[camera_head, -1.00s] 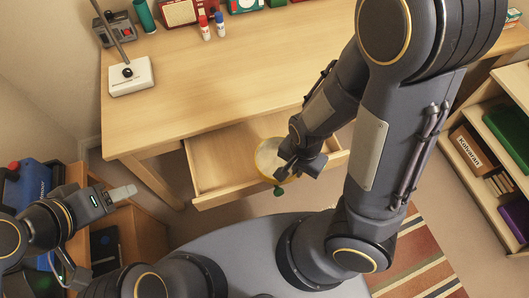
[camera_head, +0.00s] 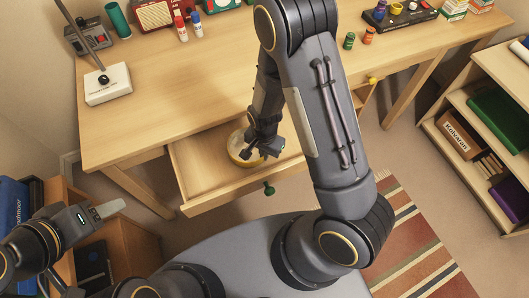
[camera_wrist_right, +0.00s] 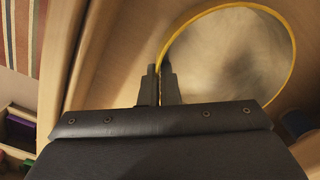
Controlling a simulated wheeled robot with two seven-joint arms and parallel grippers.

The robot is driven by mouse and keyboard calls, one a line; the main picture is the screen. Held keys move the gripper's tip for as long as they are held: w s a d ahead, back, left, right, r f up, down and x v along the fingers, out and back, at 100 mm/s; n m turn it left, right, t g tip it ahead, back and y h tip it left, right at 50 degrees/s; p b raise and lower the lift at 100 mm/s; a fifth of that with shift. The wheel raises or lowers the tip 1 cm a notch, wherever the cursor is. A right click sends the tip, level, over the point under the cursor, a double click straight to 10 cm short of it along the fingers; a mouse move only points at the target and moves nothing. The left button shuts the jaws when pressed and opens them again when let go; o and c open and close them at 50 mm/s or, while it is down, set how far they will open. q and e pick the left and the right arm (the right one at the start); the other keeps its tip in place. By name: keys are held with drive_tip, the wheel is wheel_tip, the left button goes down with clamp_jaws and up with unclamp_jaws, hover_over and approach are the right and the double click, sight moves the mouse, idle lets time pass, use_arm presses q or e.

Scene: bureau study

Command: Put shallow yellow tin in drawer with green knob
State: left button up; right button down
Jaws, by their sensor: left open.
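The shallow yellow tin (camera_head: 236,149) is round with a pale inside. It is within the outline of the pulled-out drawer (camera_head: 196,163), which has a green knob (camera_head: 269,188) on its front. I cannot tell whether the tin touches the drawer floor. My right gripper (camera_head: 250,152) is at the tin's right side and partly hides it. In the right wrist view its fingers (camera_wrist_right: 161,88) are closed on either side of the tin's yellow rim (camera_wrist_right: 292,50). My left gripper (camera_head: 112,208) is open and empty at the lower left, away from the drawer.
The desk top (camera_head: 180,90) is mostly bare above the drawer. A white lamp base (camera_head: 108,86), a red radio (camera_head: 160,14) and glue bottles stand on it. A yellow knob (camera_head: 372,80) shows further right. A shelf unit stands at the right, a wooden cabinet (camera_head: 130,240) at the lower left.

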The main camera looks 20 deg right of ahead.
drive_tip(key=shift+f, duration=0.1)
drive_tip(key=shift+f, duration=0.15)
drive_tip(key=c, duration=1.7)
unclamp_jaws()
drive_tip(key=shift+r, duration=0.45)
drive_tip(key=s+d+r+n+t+y+p, duration=0.1)
drive_tip(key=s+r+n+y, duration=0.15)
drive_tip(key=r, duration=0.95)
drive_tip(key=s+d+r+n+t+y+p, duration=0.15)
drive_tip(key=s+r, duration=0.25)
drive_tip(key=r, duration=0.9)
drive_tip(key=s+r+n+t, duration=0.1)
drive_tip(key=s, duration=0.1)
drive_tip(key=s+d+r+n+t, duration=0.1)
drive_tip(key=s+r+n, duration=0.1)
drive_tip(key=s, duration=0.1)
drive_tip(key=s+r+n+t, duration=0.1)
drive_tip(key=s+r, duration=0.1)
drive_tip(key=s, duration=0.1)
drive_tip(key=shift+s+d+n+b, duration=0.1)
drive_tip(key=shift+d+n+b, duration=0.2)
drive_tip(key=shift+n, duration=0.1)
